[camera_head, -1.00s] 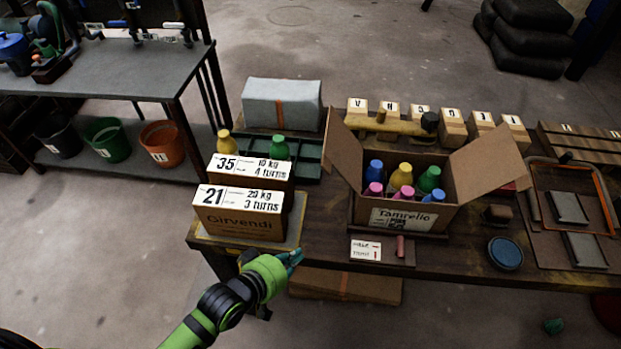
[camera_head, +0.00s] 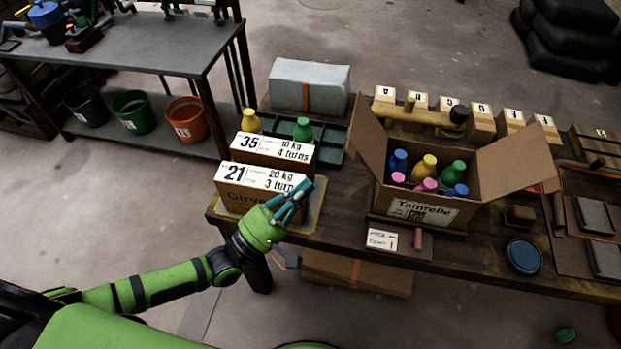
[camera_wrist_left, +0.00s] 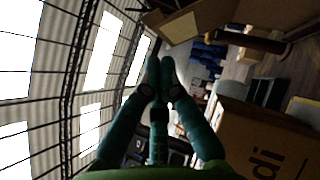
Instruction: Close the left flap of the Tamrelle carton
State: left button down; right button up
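The Tamrelle carton (camera_head: 450,208) stands open on the wooden bench, with several coloured bottles inside. Its left flap (camera_head: 368,137) stands up, tilted slightly outward to the left. Its right flap (camera_head: 517,158) leans outward to the right. My left gripper (camera_head: 302,197) is in front of the Girvendi carton, to the left of and apart from the Tamrelle carton. Its teal fingers look slightly apart with nothing between them; they also show in the left wrist view (camera_wrist_left: 160,66). My right gripper is not in view.
The Girvendi carton (camera_head: 238,198) and another labelled box (camera_head: 262,158) stand at the bench's left end. A grey parcel (camera_head: 309,84) and a green tray (camera_head: 330,143) are behind. A small card (camera_head: 382,238) lies before the Tamrelle carton, and a blue round lid (camera_head: 523,256) lies to the right.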

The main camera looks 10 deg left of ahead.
aim_at(351, 145)
pick_arm(q)
jog(key=p+x, duration=0.2)
jog(key=x, duration=0.6)
jog(key=shift+d, duration=0.1)
jog(key=shift+w, duration=0.1)
jog(key=shift+r+p, duration=0.15)
jog(key=shift+p, duration=0.15)
